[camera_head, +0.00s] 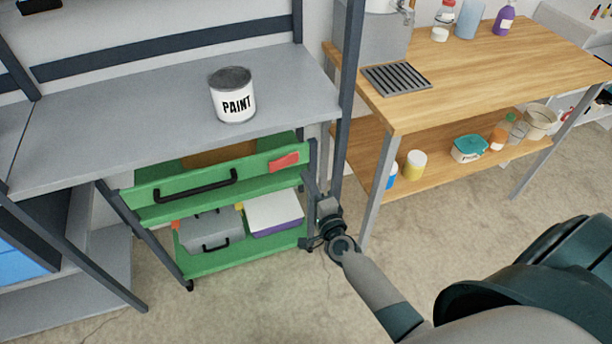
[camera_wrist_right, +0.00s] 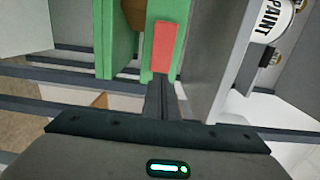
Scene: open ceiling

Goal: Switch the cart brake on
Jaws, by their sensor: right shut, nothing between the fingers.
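The green cart (camera_head: 150,196) stands under the grey shelf, with a black handle (camera_head: 195,186) on its front. A red rectangular patch (camera_head: 285,161) sits at the right end of its upper front panel; it also shows in the right wrist view (camera_wrist_right: 164,46). I cannot tell whether this patch is the brake, or what state the brake is in. My right gripper (camera_head: 309,180) is at the cart's right front corner, shut and empty. In the right wrist view its closed fingers (camera_wrist_right: 162,85) point toward the red patch; contact is unclear. My left gripper is out of view.
The grey shelf (camera_head: 120,135) above the cart holds a paint can (camera_head: 232,97). A dark shelf post (camera_head: 347,90) rises beside my right gripper. A wooden workbench (camera_head: 470,65) stands at right. The floor in front of the cart is clear.

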